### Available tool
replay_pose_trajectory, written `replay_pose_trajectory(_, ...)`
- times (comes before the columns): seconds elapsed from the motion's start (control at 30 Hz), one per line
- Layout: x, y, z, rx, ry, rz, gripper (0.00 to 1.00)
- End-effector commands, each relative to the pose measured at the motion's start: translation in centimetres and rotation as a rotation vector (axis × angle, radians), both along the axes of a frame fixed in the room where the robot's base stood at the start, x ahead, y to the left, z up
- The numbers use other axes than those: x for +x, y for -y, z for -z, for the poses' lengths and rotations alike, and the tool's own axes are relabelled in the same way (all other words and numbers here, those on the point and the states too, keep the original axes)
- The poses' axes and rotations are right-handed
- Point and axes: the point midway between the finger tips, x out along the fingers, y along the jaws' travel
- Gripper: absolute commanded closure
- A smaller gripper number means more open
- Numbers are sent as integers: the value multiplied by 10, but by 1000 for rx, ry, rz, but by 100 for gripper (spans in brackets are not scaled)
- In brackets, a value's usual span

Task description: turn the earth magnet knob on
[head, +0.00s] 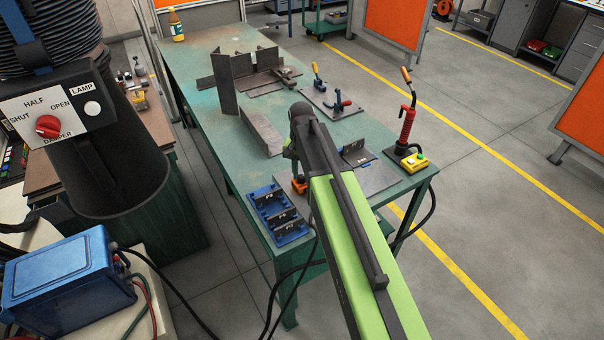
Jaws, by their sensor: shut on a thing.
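My green and black arm reaches forward over the near part of the green worktable (205,62). My gripper (296,172) points down at its end, mostly hidden behind the arm's dark wrist. Right under it a small orange body, which looks like the earth magnet (300,187), sits on the table by a steel plate. My gripper is shut on its knob. The knob is hidden by the fingers, so I cannot tell whether it stands at on or off.
A blue fixture (278,213) lies to the left of my gripper. A plate with an upright tab (379,176) lies to the right, and beyond it a torch stand with a red handle (407,125). Angled steel plates (262,131) stand farther back. Dark cables hang at the front.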

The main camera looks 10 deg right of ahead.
Motion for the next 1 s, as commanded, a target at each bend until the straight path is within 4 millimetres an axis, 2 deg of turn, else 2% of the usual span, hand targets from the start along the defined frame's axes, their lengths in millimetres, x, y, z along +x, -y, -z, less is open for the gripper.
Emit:
replay_pose_trajectory(0.03,0,0,0,1,0,0,100)
replay_pose_trajectory(0.07,0,0,0,1,0,0,72)
replay_pose_trajectory(0.2,0,0,0,0,0,0,54)
replay_pose_trajectory(0.5,0,0,-1,0,0,0,52)
replay_pose_trajectory(0.67,0,0,-11,0,0,0,52)
replay_pose_trajectory(0.87,0,0,-45,0,0,0,52)
replay_pose_trajectory(1.0,0,0,-77,0,0,0,52)
